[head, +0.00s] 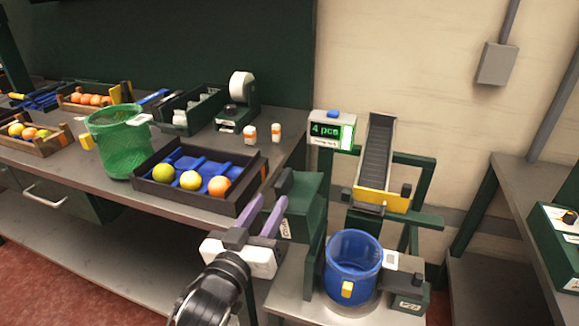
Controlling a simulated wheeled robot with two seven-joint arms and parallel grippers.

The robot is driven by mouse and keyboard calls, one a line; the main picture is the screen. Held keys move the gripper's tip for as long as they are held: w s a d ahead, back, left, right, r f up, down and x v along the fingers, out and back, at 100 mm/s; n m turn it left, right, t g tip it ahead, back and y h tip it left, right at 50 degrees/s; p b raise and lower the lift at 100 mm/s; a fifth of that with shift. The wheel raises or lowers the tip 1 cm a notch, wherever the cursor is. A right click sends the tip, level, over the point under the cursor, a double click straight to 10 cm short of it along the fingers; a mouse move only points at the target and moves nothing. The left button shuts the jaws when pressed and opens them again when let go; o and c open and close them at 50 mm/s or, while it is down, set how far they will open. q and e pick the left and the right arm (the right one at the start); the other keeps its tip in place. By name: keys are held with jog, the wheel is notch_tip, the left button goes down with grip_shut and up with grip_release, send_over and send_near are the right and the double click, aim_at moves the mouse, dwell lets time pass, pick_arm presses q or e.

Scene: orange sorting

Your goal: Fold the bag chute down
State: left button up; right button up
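A grey ribbed chute (376,150) with dark side rails slopes steeply down towards me on a green frame. A yellow plate (382,200) with a small black knob closes its lower end, above and behind a blue round bin (353,262). My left gripper (271,199) has two purple fingers that stand apart with nothing visible between them. It is left of the bin and chute, in front of a dark green box (303,205), apart from the chute. I cannot tell whether its fingers touch the box. My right gripper is not in view.
A display (332,130) reading "4 pcs" stands left of the chute. A black tray (195,180) with several fruits, a green mesh basket (118,145) and two small bottles (263,133) are on the left bench. A grey bench (530,185) stands at the right.

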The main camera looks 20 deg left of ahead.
aim_at(284, 176)
pick_arm(q)
jog(key=w, duration=0.9)
jog(key=shift+w+d, duration=0.2)
jog(key=shift+w, duration=0.1)
jog(key=shift+c, duration=0.5)
grip_shut()
